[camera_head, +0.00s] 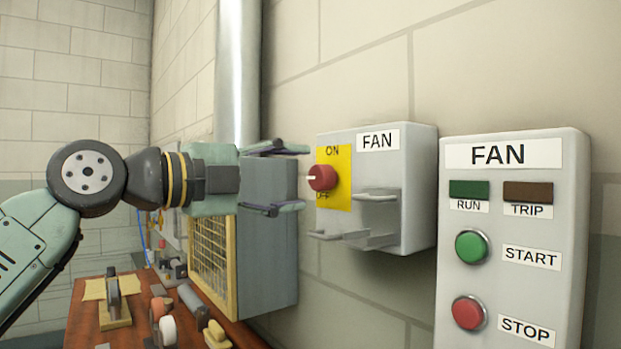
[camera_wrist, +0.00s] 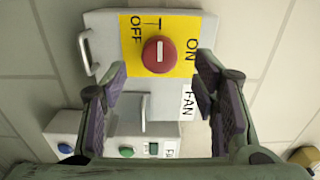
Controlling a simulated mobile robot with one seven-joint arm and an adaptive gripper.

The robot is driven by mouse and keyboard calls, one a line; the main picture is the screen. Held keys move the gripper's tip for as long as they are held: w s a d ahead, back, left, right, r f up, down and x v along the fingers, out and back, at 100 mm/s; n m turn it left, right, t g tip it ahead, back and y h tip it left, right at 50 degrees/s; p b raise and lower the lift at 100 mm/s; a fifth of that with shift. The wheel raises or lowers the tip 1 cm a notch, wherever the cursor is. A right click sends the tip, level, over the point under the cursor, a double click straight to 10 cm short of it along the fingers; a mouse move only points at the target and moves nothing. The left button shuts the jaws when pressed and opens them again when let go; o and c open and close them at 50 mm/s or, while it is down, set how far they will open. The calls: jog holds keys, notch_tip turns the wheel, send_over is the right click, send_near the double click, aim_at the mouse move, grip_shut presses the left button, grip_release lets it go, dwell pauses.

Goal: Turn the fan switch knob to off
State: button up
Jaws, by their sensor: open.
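The red fan switch knob (camera_head: 322,178) sits on a yellow plate (camera_head: 343,196) marked ON above and OFF below, on the front of a grey FAN switch box (camera_head: 418,190). In the wrist view the knob (camera_wrist: 158,57) shows a pale mark running up and down, between the OFF label at left and the ON label at right. My gripper (camera_head: 298,178) is open and level with the knob, its fingertips just short of it. In the wrist view the fingers (camera_wrist: 162,75) stand left and right of the knob's line, with nothing between them.
Grey metal brackets (camera_head: 375,196) stick out of the switch box below the knob. A second FAN panel (camera_head: 510,275) with a green START and a red STOP button is at right. A grey cabinet with a yellow grille (camera_head: 270,230) stands behind my gripper, above a cluttered wooden bench (camera_head: 85,325).

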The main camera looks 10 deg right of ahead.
jog(key=v, duration=0.7)
